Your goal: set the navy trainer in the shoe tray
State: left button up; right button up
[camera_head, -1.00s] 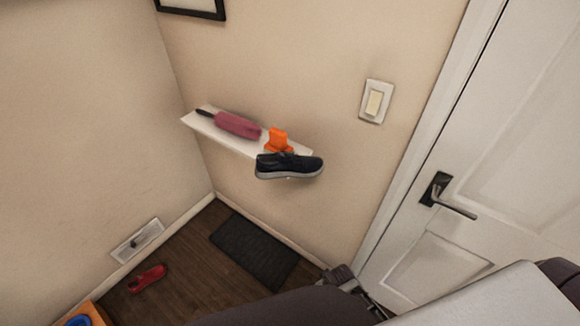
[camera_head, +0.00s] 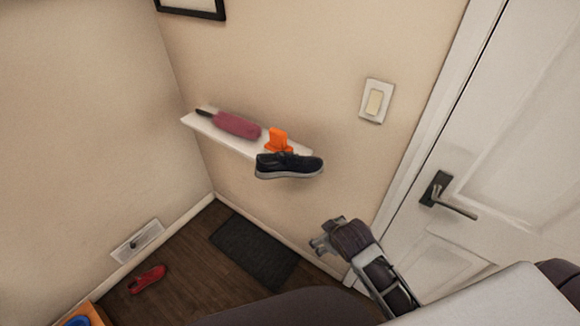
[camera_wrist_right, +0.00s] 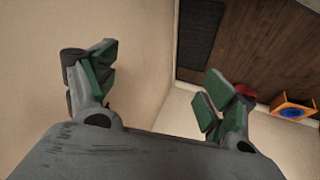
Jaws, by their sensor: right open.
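The navy trainer (camera_head: 288,166) rests at the right end of the white wall shelf (camera_head: 207,125), its sole jutting past the front edge. A dark, flat, ribbed rectangle (camera_head: 253,250) lies on the floor below; it looks like the shoe tray, and its rim is hard to make out. It also shows in the right wrist view (camera_wrist_right: 203,35). My right gripper (camera_head: 321,238) is below and right of the trainer, apart from it. In the wrist view its green-padded fingers (camera_wrist_right: 157,76) are spread with nothing between them. My left gripper is not in view.
An orange object (camera_head: 278,140) stands right behind the trainer, and a dark pink umbrella-like roll (camera_head: 238,125) lies left on the shelf. A red shoe (camera_head: 147,279) and an orange box (camera_head: 97,314) are on the floor. A door (camera_head: 500,190) with a lever handle is at right.

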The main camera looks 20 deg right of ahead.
jog(key=w+r+n+t, duration=0.2)
jog(key=w+r, duration=0.2)
jog(key=w+r+n+t, duration=0.3)
jog(key=w+r, duration=0.1)
jog(key=w, duration=0.1)
jog(key=w+r+n+t, duration=0.2)
jog(key=w+r+n, duration=0.1)
jog(key=w+r, duration=0.1)
jog(key=shift+w+r+t, duration=0.2)
jog(key=shift+r+t, duration=0.2)
jog(key=shift+r, duration=0.2)
jog(key=w+a+r+n+t+y, duration=0.25)
jog(key=r+n+y, duration=0.25)
jog(key=n, duration=0.4)
jog(key=w+a+r+n+t+y, duration=0.1)
jog(key=w+a+r+n+y, duration=0.3)
jog(key=n, duration=0.5)
jog(key=n+g+y, duration=0.3)
jog(key=n+g, duration=0.7)
jog(key=n, duration=0.9)
send_over(308, 167)
jog(key=f, duration=0.2)
jog(key=s+f, duration=0.1)
jog(key=shift+d+f, duration=0.35)
jog(key=shift+f, duration=0.05)
jog(key=shift+d+f+n+g+h, duration=0.25)
jog(key=shift+d+n+h, duration=0.15)
jog(key=shift+d+n, duration=0.15)
jog(key=shift+a, duration=0.1)
